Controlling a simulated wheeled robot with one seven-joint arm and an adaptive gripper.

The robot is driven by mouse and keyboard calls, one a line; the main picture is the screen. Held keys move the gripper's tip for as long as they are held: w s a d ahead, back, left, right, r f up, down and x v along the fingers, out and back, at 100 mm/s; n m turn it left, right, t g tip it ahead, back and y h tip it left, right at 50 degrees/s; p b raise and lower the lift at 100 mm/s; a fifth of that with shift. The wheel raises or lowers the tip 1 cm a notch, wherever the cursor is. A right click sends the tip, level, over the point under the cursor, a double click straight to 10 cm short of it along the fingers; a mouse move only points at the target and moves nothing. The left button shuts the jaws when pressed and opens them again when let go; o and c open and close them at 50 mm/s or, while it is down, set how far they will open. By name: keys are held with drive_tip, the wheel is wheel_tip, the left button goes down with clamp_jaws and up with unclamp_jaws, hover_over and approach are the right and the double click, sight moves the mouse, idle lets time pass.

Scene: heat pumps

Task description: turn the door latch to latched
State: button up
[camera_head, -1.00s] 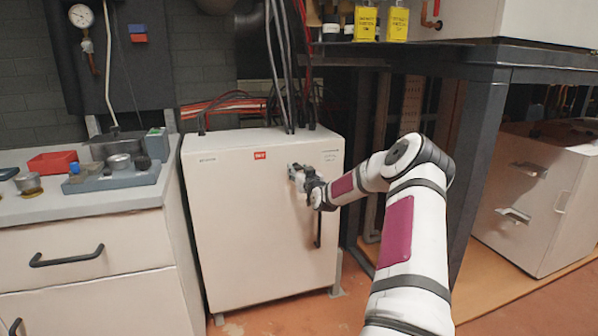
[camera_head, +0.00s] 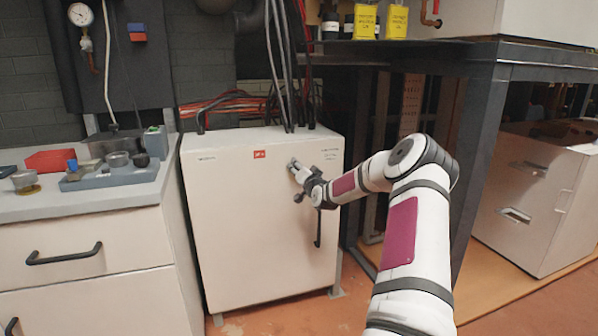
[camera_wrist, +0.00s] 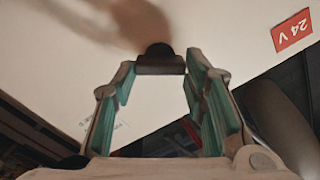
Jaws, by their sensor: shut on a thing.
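The white cabinet (camera_head: 235,215) stands in the middle of the head view with its door front facing me. My gripper (camera_head: 294,167) is at the upper right of that door. In the wrist view, my gripper (camera_wrist: 160,66) has its teal-padded fingers on both sides of the dark door latch (camera_wrist: 160,54). It is shut on the latch, with a visible gap between the pads behind it. In the head view the gripper covers the latch, so its exact angle cannot be told.
A dark vertical handle (camera_head: 318,229) is on the door below my gripper. Cables (camera_head: 285,70) rise from the cabinet top. A counter (camera_head: 90,200) with small parts stands left, and a dark bench frame (camera_head: 480,150) stands close on the right.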

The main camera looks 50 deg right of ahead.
drive_tip(key=m, duration=0.3)
drive_tip(key=m+b, duration=0.1)
drive_tip(key=m, duration=0.6)
drive_tip(key=shift+s+d+f+b, duration=0.1)
drive_tip(key=shift+f+b, duration=0.15)
drive_tip(key=shift+b, duration=0.1)
drive_tip(key=shift+m, duration=0.4)
drive_tip(key=o, duration=1.2)
drive_tip(key=shift+c, duration=0.2)
drive_tip(key=v, duration=1.2)
